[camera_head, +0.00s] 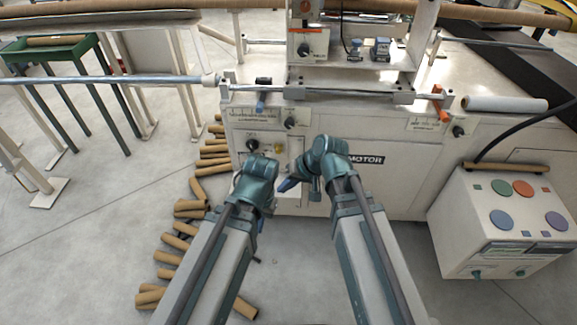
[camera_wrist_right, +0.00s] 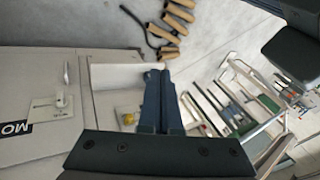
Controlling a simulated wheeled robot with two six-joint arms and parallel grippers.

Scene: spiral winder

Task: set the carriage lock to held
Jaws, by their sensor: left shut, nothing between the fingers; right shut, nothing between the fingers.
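I cannot tell which control is the carriage lock; the labels are too small to read. A blue lever (camera_head: 261,101) hangs at the left end of the winder's front rail, and an orange lever (camera_head: 438,104) sits at the right end. Below are dark knobs, one left of centre (camera_head: 290,122) and one lower left (camera_head: 252,144). My right gripper (camera_head: 285,186) is shut and empty in front of the lower panel, pointing left; its fingers also show in the right wrist view (camera_wrist_right: 160,85). My left gripper (camera_head: 257,175) is beside it, lower left; its fingertips are not clear.
The winder's white front (camera_head: 385,185) fills the middle. A control box (camera_head: 500,215) with coloured buttons stands at right. Cardboard tubes (camera_head: 178,242) lie on the floor at left. A long bar (camera_head: 110,80) extends left from the rail. A green table (camera_head: 50,52) stands far left.

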